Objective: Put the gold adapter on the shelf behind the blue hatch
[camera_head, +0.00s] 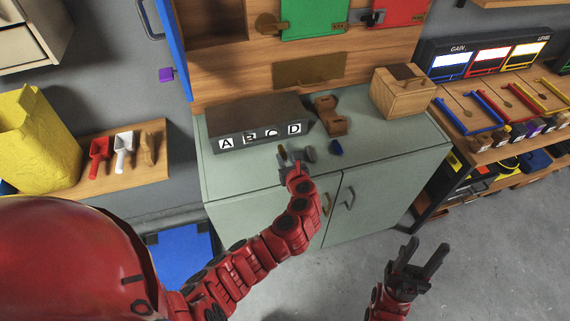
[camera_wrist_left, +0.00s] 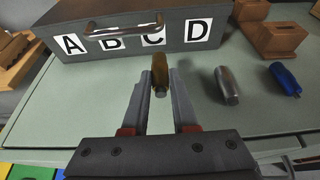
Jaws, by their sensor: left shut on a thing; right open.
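In the head view the gold adapter (camera_head: 283,152) shows at the tip of my left gripper (camera_head: 287,159), in front of the lettered box. The blue hatch (camera_head: 173,42) stands swung open at the upper left. Beside it is an open wooden compartment (camera_head: 212,22); its inside is only partly in view. My right gripper (camera_head: 416,258) is open and empty over the floor at the lower right.
Behind are the grey box (camera_head: 262,112) lettered A to D, a small wooden holder (camera_head: 328,115) and a wooden box (camera_head: 398,92). Green (camera_head: 314,18) and red hatches (camera_head: 400,10) are shut.

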